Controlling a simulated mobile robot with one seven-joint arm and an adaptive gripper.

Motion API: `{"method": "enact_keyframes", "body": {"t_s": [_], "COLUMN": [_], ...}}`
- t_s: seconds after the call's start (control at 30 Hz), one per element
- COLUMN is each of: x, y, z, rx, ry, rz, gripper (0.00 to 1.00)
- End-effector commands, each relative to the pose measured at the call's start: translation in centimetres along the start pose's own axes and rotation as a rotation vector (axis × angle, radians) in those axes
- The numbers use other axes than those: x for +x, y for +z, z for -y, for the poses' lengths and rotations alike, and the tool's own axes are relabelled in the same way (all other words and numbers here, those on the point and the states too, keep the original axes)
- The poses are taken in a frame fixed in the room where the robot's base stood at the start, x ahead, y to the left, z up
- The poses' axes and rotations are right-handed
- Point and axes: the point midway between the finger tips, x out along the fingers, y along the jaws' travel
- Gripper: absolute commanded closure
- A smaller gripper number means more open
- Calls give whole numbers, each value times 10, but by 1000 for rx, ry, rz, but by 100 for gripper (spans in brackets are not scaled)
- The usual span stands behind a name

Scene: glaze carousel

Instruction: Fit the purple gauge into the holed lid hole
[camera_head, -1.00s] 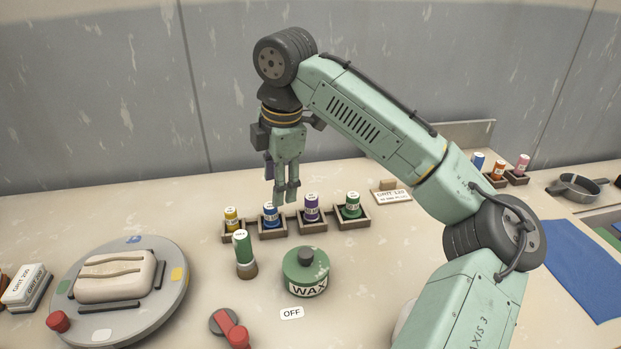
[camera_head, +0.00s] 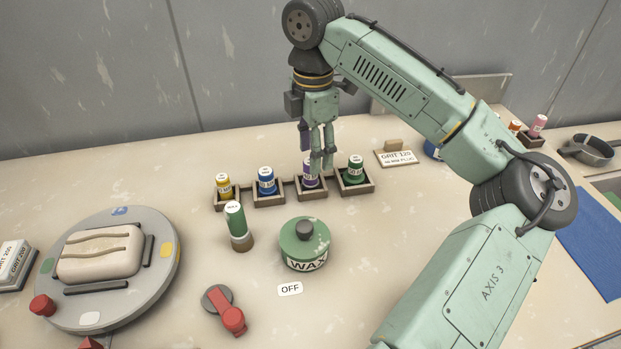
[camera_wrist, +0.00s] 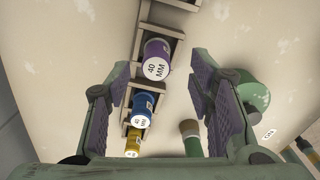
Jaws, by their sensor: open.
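The purple gauge (camera_wrist: 157,58) is a short cylinder with a white cap marked 40 MM. It stands upright in a small brown holder, between a blue gauge (camera_head: 266,179) and a green gauge (camera_head: 355,168). In the head view the purple gauge (camera_head: 310,181) is partly hidden behind my fingers. My gripper (camera_head: 322,166) points down above or just in front of it. In the wrist view my jaws are wide apart and empty, with the purple gauge seen between the fingertips. I cannot make out a holed lid in either view.
A yellow gauge (camera_head: 223,184) stands at the row's left end. A green-topped cylinder (camera_head: 236,220) and a green wax tin (camera_head: 304,252) stand in front of the row.

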Motion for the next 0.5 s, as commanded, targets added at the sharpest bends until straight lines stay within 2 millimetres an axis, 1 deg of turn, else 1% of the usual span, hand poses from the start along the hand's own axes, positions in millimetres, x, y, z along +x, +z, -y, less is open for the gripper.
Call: {"method": "enact_keyframes", "body": {"t_s": [0.03, 0.23, 0.33, 0.5], "x": [12, 37, 42, 41], "y": [-1, -3, -3, -3], "z": [-1, -3, -3, -4], "rx": [1, 2, 3, 2], "ry": [0, 0, 2, 2], "rz": [2, 2, 2, 0], "gripper": [52, 52, 52, 52]}}
